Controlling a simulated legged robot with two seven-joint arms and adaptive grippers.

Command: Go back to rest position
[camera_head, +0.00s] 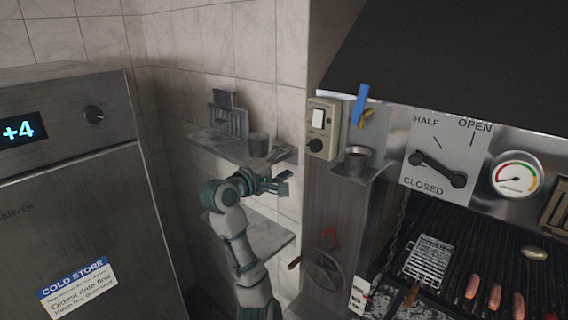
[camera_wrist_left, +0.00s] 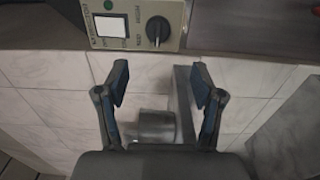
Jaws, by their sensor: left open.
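My left gripper (camera_head: 277,183) is raised in front of the wall shelves in the head view, just below and in front of the upper shelf's right end. In the left wrist view my left gripper (camera_wrist_left: 160,92) has its two fingers spread apart with nothing between them. A grey cup (camera_wrist_left: 157,126) shows beyond and below the fingers there, apart from them. My right gripper is not in view.
The upper shelf (camera_head: 215,147) holds a rack (camera_head: 228,118) and a cup (camera_head: 258,145). A switch box (camera_head: 322,130) is on the pillar to the right. A steel cold store (camera_head: 80,200) stands left. The grill (camera_head: 470,250) at right carries a wire basket (camera_head: 429,260) and sausages (camera_head: 495,297).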

